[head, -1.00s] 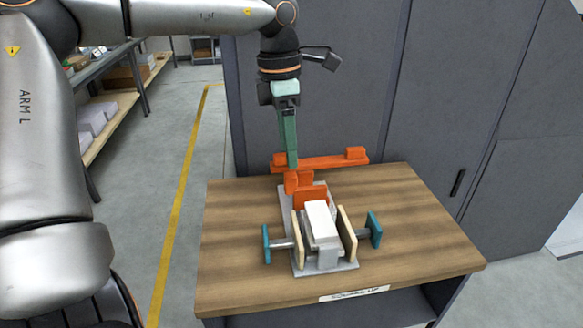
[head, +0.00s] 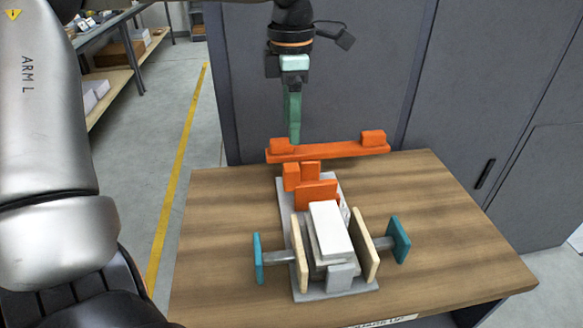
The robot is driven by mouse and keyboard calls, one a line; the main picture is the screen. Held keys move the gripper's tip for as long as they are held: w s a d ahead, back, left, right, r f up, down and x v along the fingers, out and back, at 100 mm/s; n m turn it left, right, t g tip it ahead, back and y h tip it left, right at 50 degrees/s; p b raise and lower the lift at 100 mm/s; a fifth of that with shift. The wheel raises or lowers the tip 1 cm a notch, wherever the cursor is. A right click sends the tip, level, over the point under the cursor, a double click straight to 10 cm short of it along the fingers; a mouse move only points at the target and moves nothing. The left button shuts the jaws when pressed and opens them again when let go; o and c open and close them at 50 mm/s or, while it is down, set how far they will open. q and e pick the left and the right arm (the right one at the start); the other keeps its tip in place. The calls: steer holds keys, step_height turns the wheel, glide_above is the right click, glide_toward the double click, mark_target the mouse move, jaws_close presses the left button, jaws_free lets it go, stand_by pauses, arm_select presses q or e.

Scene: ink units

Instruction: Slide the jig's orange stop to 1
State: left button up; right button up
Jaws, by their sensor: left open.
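The jig's grey base (head: 286,215) lies on the wooden table, running from front to back. Its orange stop (head: 316,194) stands behind a white block stack (head: 332,228), with a smaller orange block at its rear left. I cannot read any scale or the number 1. My left gripper (head: 294,138) points down above and behind the stop, apart from it. Its green fingers overlap the left end of an orange bar (head: 335,151) in the head view. The fingers line up edge-on, and the jaws are open and empty. My right gripper is out of view.
Two cream plates (head: 299,252) flank the white stack, with teal end plates (head: 398,240) on rods. The wooden table (head: 450,245) is clear to both sides. Dark grey cabinets (head: 440,70) stand close behind it. A shelf rack stands at far left.

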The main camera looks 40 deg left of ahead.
mark_target(291, 167)
arm_select(q)
step_height(291, 167, down, 11)
steer(key=shift+f+b, duration=0.15)
steer(key=shift+b, duration=0.25)
jaws_close()
stand_by(0.5)
stand_by(0.9)
